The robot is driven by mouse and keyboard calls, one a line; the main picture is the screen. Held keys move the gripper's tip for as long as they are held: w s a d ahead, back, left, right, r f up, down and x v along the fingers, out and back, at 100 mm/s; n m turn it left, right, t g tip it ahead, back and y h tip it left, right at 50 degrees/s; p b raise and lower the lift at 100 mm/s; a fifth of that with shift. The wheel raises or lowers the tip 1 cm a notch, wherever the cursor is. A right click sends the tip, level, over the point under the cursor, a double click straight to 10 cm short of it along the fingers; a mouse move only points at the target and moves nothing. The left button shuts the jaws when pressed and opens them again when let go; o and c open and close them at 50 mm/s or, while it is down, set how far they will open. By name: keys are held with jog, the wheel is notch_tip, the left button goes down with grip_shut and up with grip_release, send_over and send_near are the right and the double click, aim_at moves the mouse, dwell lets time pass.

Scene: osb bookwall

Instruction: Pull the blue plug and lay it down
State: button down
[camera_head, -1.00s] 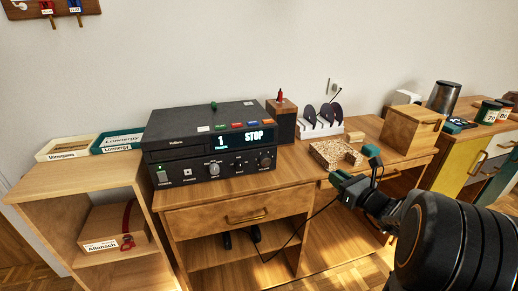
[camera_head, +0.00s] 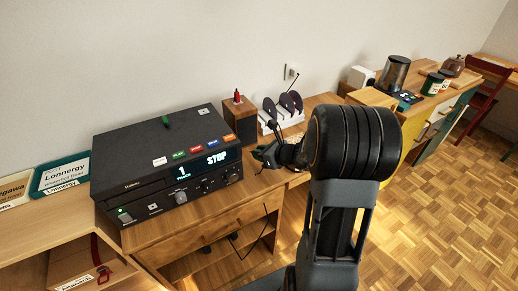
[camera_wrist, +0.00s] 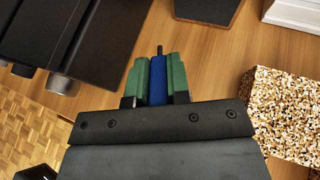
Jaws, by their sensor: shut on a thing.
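My gripper (camera_wrist: 157,82) has green fingers, and they are shut on the blue plug (camera_wrist: 157,75). The plug lies lengthwise between the fingers, with a thin dark tip pointing away from the wrist. In the head view my gripper (camera_head: 263,155) is over the wooden desk, to the right of the black device's front corner. The plug itself cannot be made out there. A thin dark cord (camera_head: 236,240) hangs in front of the desk. Below the held plug in the wrist view is bare wooden desk top (camera_wrist: 222,62).
The black device (camera_head: 165,155) with a display reading "1 STOP" stands to the left. A dark block with a red top (camera_head: 239,115) and a white rack (camera_head: 285,118) stand behind. A speckled box (camera_wrist: 290,115) is at the right in the wrist view.

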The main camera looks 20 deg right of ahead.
aim_at(261, 168)
jog(key=shift+s+d, duration=0.15)
jog(key=shift+d, duration=0.1)
jog(key=shift+f+b, duration=2.3)
jog(key=shift+f, duration=0.05)
jog(key=shift+f, duration=0.25)
jog(key=shift+s+f+b, duration=0.1)
jog(key=shift+f+b, duration=0.15)
jog(key=shift+b, duration=0.25)
